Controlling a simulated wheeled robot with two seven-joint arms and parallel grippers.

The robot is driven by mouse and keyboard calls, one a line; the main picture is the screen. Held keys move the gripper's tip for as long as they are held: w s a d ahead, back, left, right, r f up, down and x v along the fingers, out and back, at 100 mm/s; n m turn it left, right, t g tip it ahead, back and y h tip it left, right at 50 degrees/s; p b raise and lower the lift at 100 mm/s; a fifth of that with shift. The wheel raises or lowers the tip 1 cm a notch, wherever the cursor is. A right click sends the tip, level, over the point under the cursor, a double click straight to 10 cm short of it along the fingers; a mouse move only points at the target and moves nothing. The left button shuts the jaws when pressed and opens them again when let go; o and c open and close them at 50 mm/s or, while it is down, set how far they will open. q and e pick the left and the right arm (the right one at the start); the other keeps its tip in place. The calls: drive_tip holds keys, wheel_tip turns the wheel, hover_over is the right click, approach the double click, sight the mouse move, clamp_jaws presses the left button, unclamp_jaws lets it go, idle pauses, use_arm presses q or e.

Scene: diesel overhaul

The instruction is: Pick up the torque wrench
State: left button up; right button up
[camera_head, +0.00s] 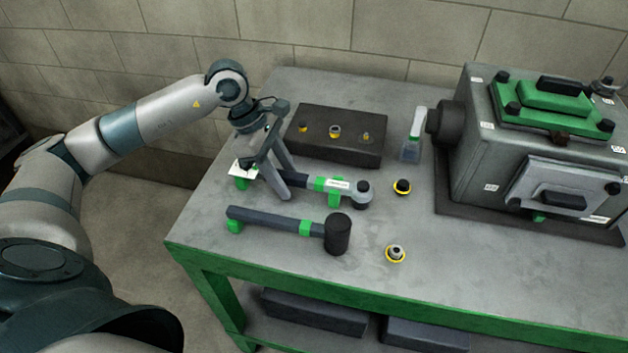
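The torque wrench (354,190) lies on the grey workbench, a dark bar with a green band, a white label and a round grey head at its right end. My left gripper (284,182) reaches down over the left part of its handle. Its fingers look spread, one on the near side of the handle and one on the far side. The fingers and wrist hide part of the handle, and contact cannot be made out. My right gripper is not in view.
A black-headed mallet (337,234) lies just in front of the wrench. A dark block (358,150) with small fittings stands behind it. Two yellow-ringed parts (402,187) lie to the right, near a spray bottle (412,135) and a large grey engine housing (485,150).

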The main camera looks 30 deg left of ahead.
use_arm(q)
clamp_jaws()
drive_tip(key=shift+w+r, duration=0.1)
idle(1.4)
